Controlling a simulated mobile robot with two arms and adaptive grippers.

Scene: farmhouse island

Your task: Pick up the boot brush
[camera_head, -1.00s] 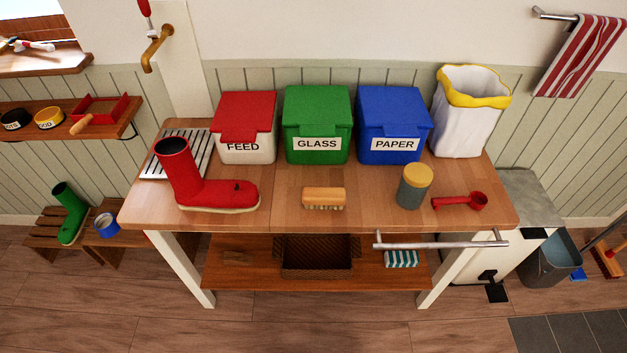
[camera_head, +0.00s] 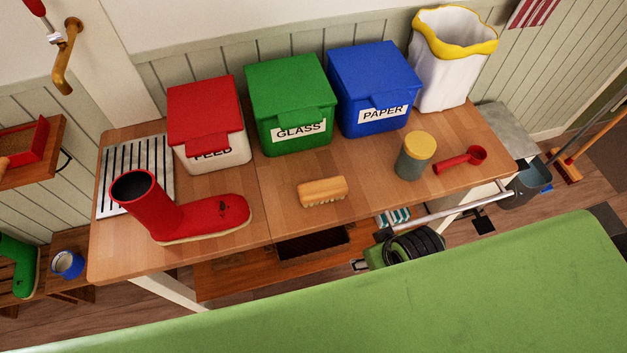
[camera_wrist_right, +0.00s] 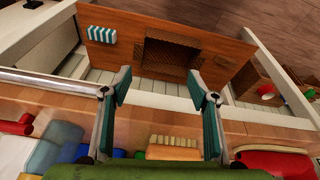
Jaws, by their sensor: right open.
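The boot brush (camera_head: 322,191) has a wooden block and pale bristles. It lies on the wooden table between the red boot and the jar. In the right wrist view the brush (camera_wrist_right: 174,150) shows low in the picture, between the two spread fingers and apart from them. My right gripper (camera_wrist_right: 161,88) is open and empty, with teal pads. My left gripper is not in view.
The red boot (camera_head: 178,210) stands left of the brush, the yellow-lidded jar (camera_head: 414,156) and red scoop (camera_head: 461,160) to the right. Red, green and blue bins line the back. A metal rail (camera_head: 445,207) runs along the front right edge. The tabletop around the brush is clear.

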